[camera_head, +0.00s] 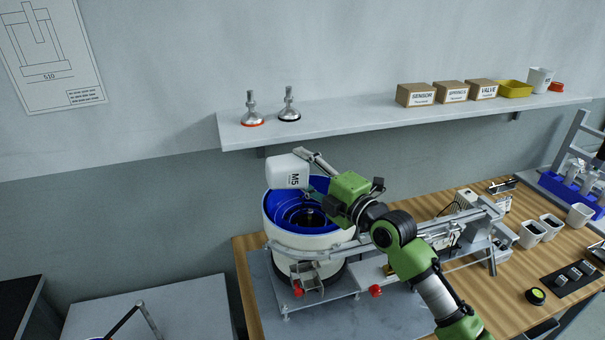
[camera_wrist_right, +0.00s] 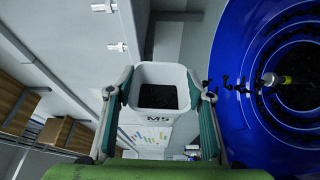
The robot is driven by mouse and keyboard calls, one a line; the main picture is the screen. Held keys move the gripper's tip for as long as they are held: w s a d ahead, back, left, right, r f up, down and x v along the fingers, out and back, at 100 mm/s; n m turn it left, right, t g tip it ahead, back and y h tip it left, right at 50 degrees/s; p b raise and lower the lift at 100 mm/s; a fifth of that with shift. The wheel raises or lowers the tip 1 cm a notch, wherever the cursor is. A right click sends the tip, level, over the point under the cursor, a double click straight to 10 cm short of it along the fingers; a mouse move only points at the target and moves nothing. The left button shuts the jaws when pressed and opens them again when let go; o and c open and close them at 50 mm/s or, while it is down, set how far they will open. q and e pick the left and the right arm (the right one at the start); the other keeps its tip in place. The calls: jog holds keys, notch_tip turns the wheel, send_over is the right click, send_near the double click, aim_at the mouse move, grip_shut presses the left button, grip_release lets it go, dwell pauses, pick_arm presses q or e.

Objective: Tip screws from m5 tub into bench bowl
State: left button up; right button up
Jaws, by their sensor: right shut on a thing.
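My right gripper (camera_head: 316,192) is shut on the white M5 tub (camera_head: 286,172) and holds it above the bench bowl (camera_head: 269,213), a white drum with a blue stepped inside. The tub is tipped well over on its side, its M5 label turned. In the right wrist view the tub (camera_wrist_right: 160,127) sits between the two fingers, with dark screws (camera_wrist_right: 158,97) inside. Several dark screws (camera_wrist_right: 240,87) show in the air between the tub's mouth and the blue bowl (camera_wrist_right: 232,50). Dark contents also lie on the bowl's steps. My left gripper is out of view.
A wall shelf (camera_head: 350,119) with cartons, a yellow bin (camera_head: 514,88) and two metal feet stands behind and above the bowl. A linear rail (camera_head: 440,232) runs right of the bowl. White cups (camera_head: 532,233) stand on the wooden bench (camera_head: 505,290) at right.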

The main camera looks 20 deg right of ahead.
jog(key=shift+d+f+m+t+b, duration=0.1)
jog(key=shift+d+m+t+b, duration=0.3)
jog(key=shift+m+b, duration=0.6)
jog(key=shift+d+f+m+t+b, duration=0.1)
jog(key=shift+d+m+t+b, duration=0.3)
jog(key=shift+m, duration=0.95)
jog(key=shift+d+f+m+t+b, duration=0.15)
jog(key=shift+m+t+b, duration=0.35)
jog(key=shift+m+b, duration=0.65)
notch_tip(320, 180, up, 7)
jog(key=p, duration=0.6)
